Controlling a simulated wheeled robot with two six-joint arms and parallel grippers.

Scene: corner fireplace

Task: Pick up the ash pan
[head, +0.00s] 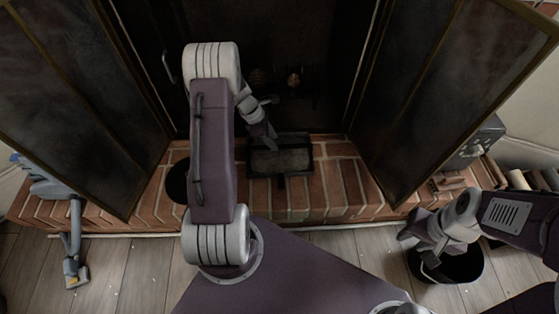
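The ash pan (282,163) is a dark, shallow rectangular pan with grey contents and a short handle toward me. It sits on the brick hearth in front of the dark fireplace opening. My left gripper (268,135) reaches over the pan's back left corner. I cannot tell if it touches the pan, and its fingers are too small and dark to read. My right gripper (424,245) is at the lower right, above a black bucket, away from the pan. Its finger opening is not clear.
Dark framed fireplace doors stand open at left (75,90) and right (440,90). The brick hearth (340,190) is clear right of the pan. A black bucket (462,268) stands on the wooden floor. A grey box (477,143) and a vacuum-like tool (72,245) flank the hearth.

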